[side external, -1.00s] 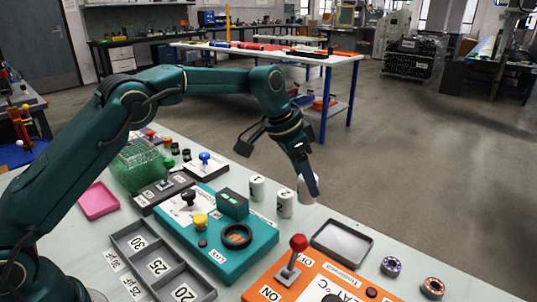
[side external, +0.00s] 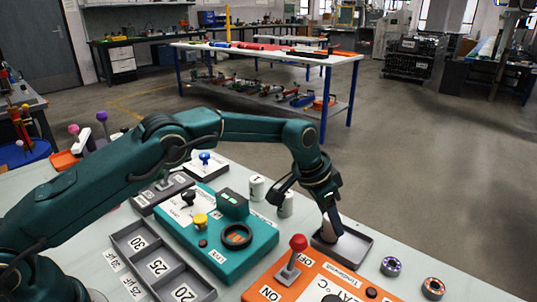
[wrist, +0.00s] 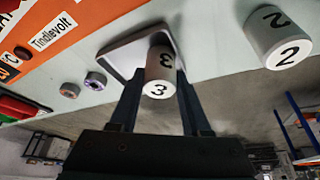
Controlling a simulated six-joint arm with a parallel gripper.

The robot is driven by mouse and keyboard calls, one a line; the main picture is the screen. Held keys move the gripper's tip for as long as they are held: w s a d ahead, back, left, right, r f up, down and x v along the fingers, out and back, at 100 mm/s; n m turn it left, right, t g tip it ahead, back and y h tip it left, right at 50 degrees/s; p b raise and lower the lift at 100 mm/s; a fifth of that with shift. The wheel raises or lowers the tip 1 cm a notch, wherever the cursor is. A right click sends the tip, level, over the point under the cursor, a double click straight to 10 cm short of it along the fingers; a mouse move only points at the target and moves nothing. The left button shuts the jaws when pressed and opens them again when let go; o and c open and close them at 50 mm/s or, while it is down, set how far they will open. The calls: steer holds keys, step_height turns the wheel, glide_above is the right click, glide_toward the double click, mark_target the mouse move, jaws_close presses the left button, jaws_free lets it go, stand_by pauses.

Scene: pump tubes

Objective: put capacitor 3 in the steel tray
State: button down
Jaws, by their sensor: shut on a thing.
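Capacitor 3, a white cylinder marked 3 in the wrist view (wrist: 160,74), is between the two fingers of my gripper (wrist: 160,100). In the side view my gripper (side external: 331,229) points down over the steel tray (side external: 364,249), with its fingertips inside the tray's outline. The fingers mostly hide the capacitor there. The tray, shallow and grey with a raised rim, also shows behind the capacitor in the wrist view (wrist: 112,54). I cannot tell whether the capacitor touches the tray floor.
Capacitor 2 (wrist: 278,38) stands left of the tray in the side view, partly behind my gripper, with capacitor 1 (side external: 257,188) beyond it. An orange panel with a red lever (side external: 298,244) is in front. Two round knobs (side external: 391,266) (side external: 433,288) sit to the right.

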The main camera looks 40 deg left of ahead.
steer(key=shift+f, duration=0.15)
steer(key=shift+c, duration=1.8)
jaws_free()
